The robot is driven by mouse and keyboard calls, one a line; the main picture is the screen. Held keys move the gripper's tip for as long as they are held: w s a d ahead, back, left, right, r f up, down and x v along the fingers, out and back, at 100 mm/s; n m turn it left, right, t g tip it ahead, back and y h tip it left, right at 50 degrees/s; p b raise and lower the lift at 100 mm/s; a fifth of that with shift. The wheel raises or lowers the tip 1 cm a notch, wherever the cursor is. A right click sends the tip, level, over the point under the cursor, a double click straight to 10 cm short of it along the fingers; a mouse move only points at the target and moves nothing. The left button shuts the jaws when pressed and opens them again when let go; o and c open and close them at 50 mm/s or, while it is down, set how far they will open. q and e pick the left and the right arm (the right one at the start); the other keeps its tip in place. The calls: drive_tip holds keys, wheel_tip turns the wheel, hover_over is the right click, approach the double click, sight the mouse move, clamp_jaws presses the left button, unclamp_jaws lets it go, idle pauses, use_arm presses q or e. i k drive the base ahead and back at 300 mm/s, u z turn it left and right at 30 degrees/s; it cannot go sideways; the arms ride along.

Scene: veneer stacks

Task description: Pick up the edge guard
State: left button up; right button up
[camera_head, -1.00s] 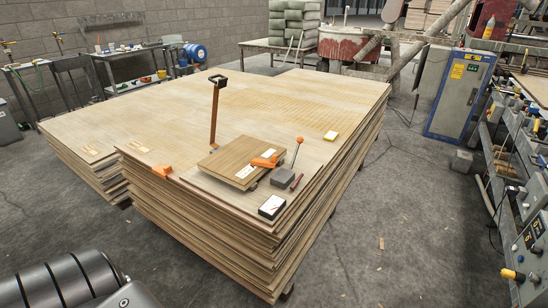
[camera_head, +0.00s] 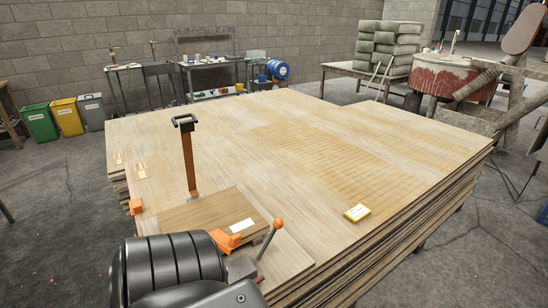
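A small orange piece (camera_head: 136,206), which looks like the edge guard, sits on the left near edge of the veneer stack (camera_head: 290,170). A second orange item (camera_head: 228,241) lies on a small board (camera_head: 205,212) on the stack, beside a white label. My arm, dark and ribbed, rises from the bottom edge and hides the near corner of the stack. Neither of my grippers shows in this view.
An upright brown post with a black handle (camera_head: 188,150) stands behind the small board. A rod with an orange knob (camera_head: 271,238) leans up from a grey block. Bins (camera_head: 67,117) stand far left; the floor between is clear.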

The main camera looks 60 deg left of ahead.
sight(227, 244)
drive_tip(key=i, duration=1.65)
drive_tip(key=u, duration=3)
